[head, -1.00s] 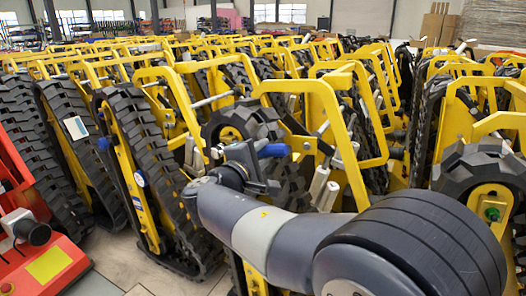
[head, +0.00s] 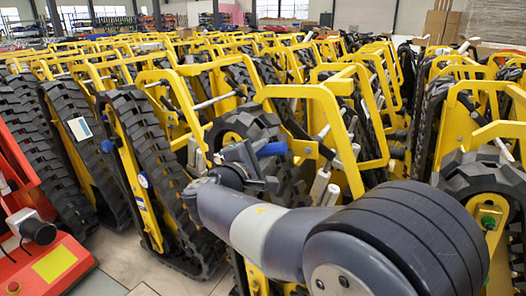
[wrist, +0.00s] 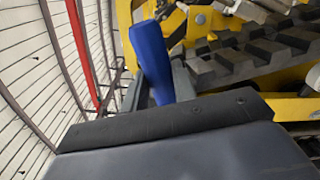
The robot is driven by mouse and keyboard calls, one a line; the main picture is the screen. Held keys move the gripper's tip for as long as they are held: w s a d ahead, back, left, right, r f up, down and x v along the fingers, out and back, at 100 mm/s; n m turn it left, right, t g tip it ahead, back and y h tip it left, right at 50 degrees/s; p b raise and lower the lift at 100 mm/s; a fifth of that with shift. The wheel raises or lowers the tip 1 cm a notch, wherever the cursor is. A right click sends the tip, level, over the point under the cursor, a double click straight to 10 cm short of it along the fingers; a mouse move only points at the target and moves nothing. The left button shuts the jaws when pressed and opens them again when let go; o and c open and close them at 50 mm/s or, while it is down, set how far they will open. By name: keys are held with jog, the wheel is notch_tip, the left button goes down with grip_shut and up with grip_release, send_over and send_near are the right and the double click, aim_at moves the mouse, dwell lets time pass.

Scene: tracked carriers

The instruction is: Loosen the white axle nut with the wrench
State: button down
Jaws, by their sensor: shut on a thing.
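My gripper (head: 256,164) is shut on the blue-handled wrench (head: 272,149), in front of a yellow carrier frame in the middle of the head view. In the wrist view the blue handle (wrist: 152,62) stands up, tilted, between the fingers of my gripper (wrist: 155,88). The wrench's head cannot be made out in either view. I cannot pick out the white axle nut; my gripper and arm cover part of the carrier behind them. A black lugged wheel (head: 245,125) with a yellow hub shows just behind the gripper.
Yellow tracked carriers stand packed in rows behind and on both sides. A green nut (head: 488,221) sits on the carrier at the right. A red machine (head: 45,262) stands at the lower left. A strip of pale floor (head: 150,275) is bare at the front.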

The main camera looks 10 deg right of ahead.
jog(key=shift+r, duration=0.2)
jog(key=shift+w+a+r+n+p, duration=0.25)
jog(key=shift+r+n+p, duration=0.35)
jog(key=shift+p, duration=0.75)
jog(key=shift+r, duration=0.1)
jog(key=shift+w+a+r+n+p, duration=0.2)
jog(key=shift+a+r+n+p, duration=0.3)
jog(key=shift+p, duration=0.85)
jog(key=shift+d+r, duration=0.1)
jog(key=shift+d, duration=0.05)
jog(key=shift+w+a+r+n+p, duration=0.25)
jog(key=shift+r+n+p, duration=0.2)
jog(key=shift+p, duration=0.6)
jog(key=shift+a+r+p, duration=0.1)
jog(key=shift+a+p, duration=0.05)
jog(key=shift+p, duration=0.15)
jog(key=shift+n, duration=0.25)
